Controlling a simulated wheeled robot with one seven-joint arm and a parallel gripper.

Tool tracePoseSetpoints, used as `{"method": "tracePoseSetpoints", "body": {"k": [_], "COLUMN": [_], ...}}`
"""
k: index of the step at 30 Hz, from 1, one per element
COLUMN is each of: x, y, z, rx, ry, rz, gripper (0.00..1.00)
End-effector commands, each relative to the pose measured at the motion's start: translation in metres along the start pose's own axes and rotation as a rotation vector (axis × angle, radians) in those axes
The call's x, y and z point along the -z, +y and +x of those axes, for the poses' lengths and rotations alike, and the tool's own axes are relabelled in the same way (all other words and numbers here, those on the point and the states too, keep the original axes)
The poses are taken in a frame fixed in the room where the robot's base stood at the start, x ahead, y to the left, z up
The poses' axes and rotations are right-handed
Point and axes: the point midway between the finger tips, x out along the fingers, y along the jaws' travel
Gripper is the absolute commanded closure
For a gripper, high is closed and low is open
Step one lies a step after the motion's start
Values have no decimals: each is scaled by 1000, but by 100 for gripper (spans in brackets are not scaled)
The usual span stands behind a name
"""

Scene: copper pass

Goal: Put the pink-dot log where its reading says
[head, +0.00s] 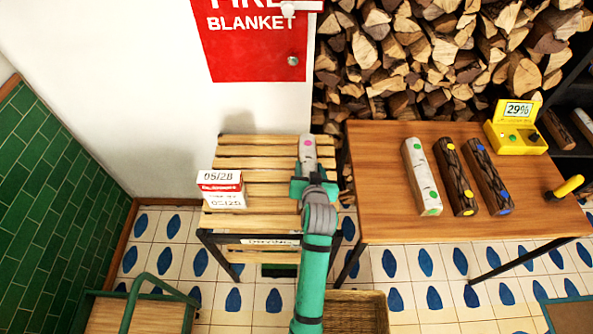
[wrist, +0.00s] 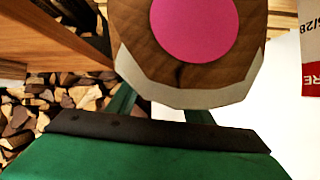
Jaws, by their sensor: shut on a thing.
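The pink-dot log (head: 307,151) is pale-barked and lies over the slatted rack (head: 262,150) at the back centre. I cannot tell whether it touches the slats. In the wrist view its sawn end with a large pink dot (wrist: 195,28) fills the top. My gripper (head: 311,180) is shut on its near end; the fingers show partly below the log in the wrist view (wrist: 160,110). The yellow meter (head: 516,137) on the table reads 29%. The rack's front label (head: 269,241) appears to say "DRYING", partly hidden by my arm.
A white and red box (head: 221,189) marked 05/28 stands on the rack's left side. The wooden table (head: 385,205) holds green-, yellow- and blue-dot logs (head: 421,177) and a yellow-handled probe (head: 565,187).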

Motion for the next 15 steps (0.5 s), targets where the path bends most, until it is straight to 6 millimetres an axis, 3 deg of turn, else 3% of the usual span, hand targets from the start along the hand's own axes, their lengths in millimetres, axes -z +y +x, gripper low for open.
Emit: {"method": "tracePoseSetpoints", "body": {"k": [3, 9, 15], "x": [1, -19, -29], "y": [-11, -16, -20], "z": [24, 59, 79], "rx": [2, -3, -4], "ry": [3, 2, 5], "rz": [-1, 2, 3], "gripper": [100, 100, 100]}}
